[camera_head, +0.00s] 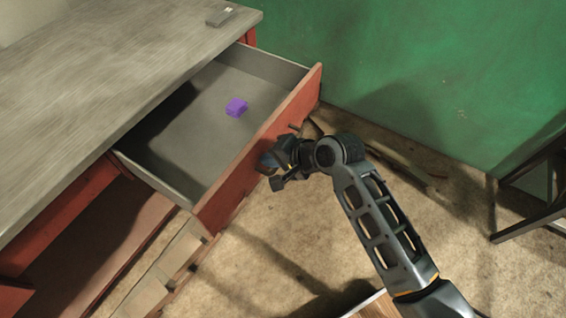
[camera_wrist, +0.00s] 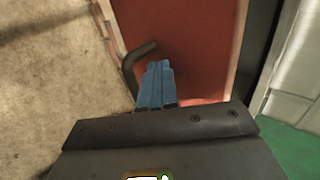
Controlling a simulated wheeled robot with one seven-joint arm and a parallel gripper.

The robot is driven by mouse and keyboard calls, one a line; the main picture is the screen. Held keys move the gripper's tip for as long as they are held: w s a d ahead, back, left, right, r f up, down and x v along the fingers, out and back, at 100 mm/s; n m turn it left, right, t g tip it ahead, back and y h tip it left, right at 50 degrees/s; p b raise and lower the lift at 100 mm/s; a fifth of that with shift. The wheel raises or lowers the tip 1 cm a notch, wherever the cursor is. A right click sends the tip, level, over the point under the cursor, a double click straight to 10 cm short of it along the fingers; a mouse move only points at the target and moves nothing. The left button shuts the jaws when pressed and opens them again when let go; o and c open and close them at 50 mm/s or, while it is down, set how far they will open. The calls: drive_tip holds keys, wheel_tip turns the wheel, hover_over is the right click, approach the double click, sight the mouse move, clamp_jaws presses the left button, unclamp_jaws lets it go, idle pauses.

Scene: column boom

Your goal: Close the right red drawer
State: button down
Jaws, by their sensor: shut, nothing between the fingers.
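The right red drawer (camera_head: 263,163) is pulled far out from the grey-topped desk. Its red front also fills the upper middle of the wrist view (camera_wrist: 197,50). A small purple block (camera_head: 237,107) lies inside on the drawer's grey bottom. My gripper (camera_head: 268,163) is at the outer side of the drawer front. In the wrist view its blue fingers (camera_wrist: 157,72) are together, with nothing between them. A dark bent handle (camera_wrist: 132,63) shows just left of the fingers. I cannot tell whether the fingers touch the front or the handle.
The desk top (camera_head: 100,85) is mostly bare, with a small grey object (camera_head: 221,16) near its far edge. A green wall (camera_head: 430,70) stands behind. A dark metal frame (camera_head: 535,195) is at the right. Bare floor (camera_head: 280,250) lies before the drawer.

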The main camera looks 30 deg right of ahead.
drive_tip(key=b, duration=0.7)
hover_over(193, 132)
drive_tip(key=s, duration=0.1)
drive_tip(key=shift+s+d+f, duration=0.1)
drive_tip(key=shift+d+f, duration=0.1)
drive_tip(key=shift+d, duration=0.05)
drive_tip(key=shift+w+a+r+b, duration=0.1)
drive_tip(key=shift+w+a+b, duration=0.25)
drive_tip(key=shift+w, duration=0.2)
drive_tip(key=shift+w+r, duration=0.1)
drive_tip(key=shift+r, duration=0.15)
drive_tip(key=shift+a+r, duration=0.1)
drive_tip(key=shift+r, duration=0.05)
